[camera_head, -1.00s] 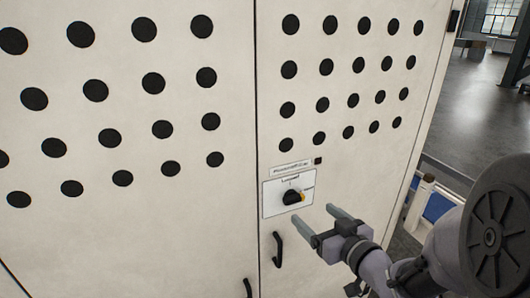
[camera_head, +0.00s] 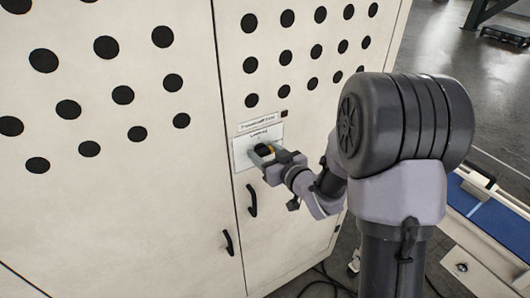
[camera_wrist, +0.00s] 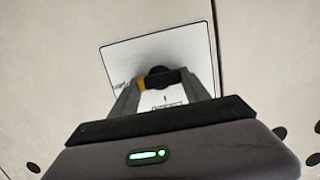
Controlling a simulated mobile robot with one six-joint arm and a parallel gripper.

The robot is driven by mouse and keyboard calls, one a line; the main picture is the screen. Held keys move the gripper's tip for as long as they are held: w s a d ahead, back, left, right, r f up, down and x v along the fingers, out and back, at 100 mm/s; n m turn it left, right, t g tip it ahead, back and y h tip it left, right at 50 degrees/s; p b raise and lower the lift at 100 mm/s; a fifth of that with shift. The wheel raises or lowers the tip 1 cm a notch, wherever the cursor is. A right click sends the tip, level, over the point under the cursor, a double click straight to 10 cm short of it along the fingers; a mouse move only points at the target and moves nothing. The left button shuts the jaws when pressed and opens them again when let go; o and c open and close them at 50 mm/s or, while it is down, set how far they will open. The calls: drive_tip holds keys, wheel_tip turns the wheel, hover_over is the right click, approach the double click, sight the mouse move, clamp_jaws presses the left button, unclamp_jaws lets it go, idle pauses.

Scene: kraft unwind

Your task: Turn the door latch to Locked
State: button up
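The door latch is a dark rotary knob with a yellow part (camera_head: 264,151) on a white plate (camera_head: 241,152) on the cabinet door. The knob also shows in the wrist view (camera_wrist: 158,76), where the picture is upside down. Its yellow part faces the plate's side label, not the label at the plate's top edge. My gripper (camera_head: 262,157) is at the plate. In the wrist view its two fingers (camera_wrist: 160,86) stand apart, one on each side of the knob. I cannot tell whether they touch it. The fingers partly hide the plate.
Below the plate is a black door handle (camera_head: 252,200), with another handle (camera_head: 229,242) on the left door. The cream doors (camera_head: 160,220) have rows of black holes. A blue-topped item (camera_head: 500,222) and cables (camera_head: 325,280) lie at the right on the floor.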

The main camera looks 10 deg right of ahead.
drive_tip(key=c, duration=0.6)
drive_tip(key=shift+b, duration=0.4)
drive_tip(key=shift+a+f+n+t+h+b, duration=0.1)
drive_tip(key=shift+n+t+h+b, duration=0.3)
drive_tip(key=shift+n+b, duration=1.7)
drive_tip(key=shift+b, duration=0.85)
drive_tip(key=shift+a+n+t+h+b, duration=0.25)
drive_tip(key=shift+n+b, duration=0.55)
drive_tip(key=shift+b, duration=1)
drive_tip(key=shift+d+n+t+h+b, duration=0.1)
drive_tip(key=shift+n+h+b, duration=0.25)
drive_tip(key=shift+n+b, duration=0.95)
drive_tip(key=shift+m+b, duration=0.4)
drive_tip(key=shift+b, duration=0.3)
drive_tip(key=shift+f+n+b, duration=0.1)
drive_tip(key=shift+n+b, duration=0.7)
drive_tip(key=shift+b, duration=0.9)
drive_tip(key=shift+n+t+h+b, duration=0.4)
drive_tip(key=shift+n+b, duration=0.8)
drive_tip(key=shift+b, duration=1.35)
